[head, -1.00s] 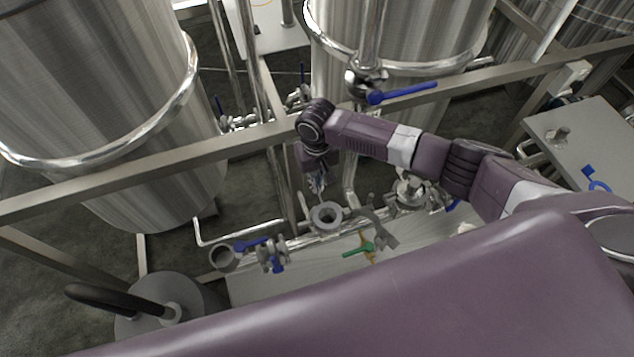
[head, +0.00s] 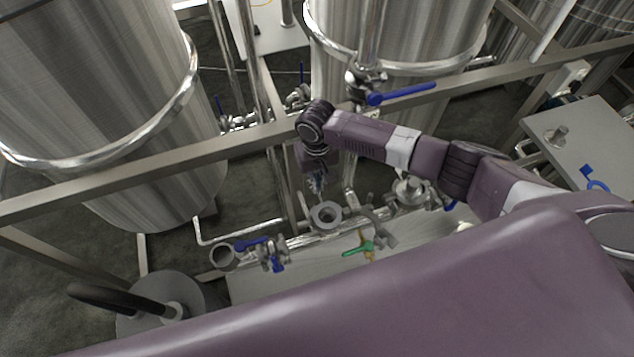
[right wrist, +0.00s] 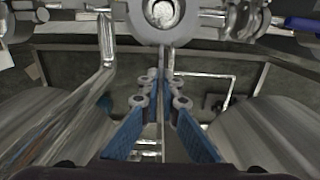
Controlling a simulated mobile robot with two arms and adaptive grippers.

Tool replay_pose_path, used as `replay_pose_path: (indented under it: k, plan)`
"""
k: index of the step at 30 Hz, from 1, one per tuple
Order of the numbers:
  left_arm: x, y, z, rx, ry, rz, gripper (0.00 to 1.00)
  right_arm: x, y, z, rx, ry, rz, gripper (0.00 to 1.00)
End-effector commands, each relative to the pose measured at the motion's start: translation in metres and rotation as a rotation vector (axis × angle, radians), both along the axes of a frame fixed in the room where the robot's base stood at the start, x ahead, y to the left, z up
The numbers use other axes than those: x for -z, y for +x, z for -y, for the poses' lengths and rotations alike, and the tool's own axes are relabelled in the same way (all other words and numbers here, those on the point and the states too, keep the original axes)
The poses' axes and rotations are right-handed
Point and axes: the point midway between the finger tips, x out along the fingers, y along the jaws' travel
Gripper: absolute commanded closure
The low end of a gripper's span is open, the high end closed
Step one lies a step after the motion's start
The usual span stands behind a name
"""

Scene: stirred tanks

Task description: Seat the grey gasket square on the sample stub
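The grey gasket (head: 326,215) is a thick ring, seen near the middle of the head view and at the top of the right wrist view (right wrist: 145,24). A narrow strip runs from it down between my fingertips. My right gripper (head: 319,191) points down at its far edge. In the right wrist view the blue-padded fingers (right wrist: 162,88) come close together on that strip. The sample stub (right wrist: 162,12) seems to show through the ring's hole; whether the gasket touches it or lies square, I cannot tell. My left gripper is out of view.
A blue-handled valve (head: 270,252) and an open pipe end (head: 223,257) are left of the ring. A grey clamp-like piece (head: 381,232) and a green handle (head: 360,248) are to its right. A steel rail (head: 150,158) and large tanks (head: 90,90) stand behind.

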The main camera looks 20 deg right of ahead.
Motion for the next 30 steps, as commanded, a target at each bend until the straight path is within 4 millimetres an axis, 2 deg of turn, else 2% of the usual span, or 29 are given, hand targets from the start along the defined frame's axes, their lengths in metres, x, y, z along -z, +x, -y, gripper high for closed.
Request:
replay_pose_path:
  k: [30]
  plan:
    - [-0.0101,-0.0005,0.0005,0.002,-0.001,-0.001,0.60,-0.0009,-0.0003,-0.0005,0.000,0.000,-0.001,1.00]
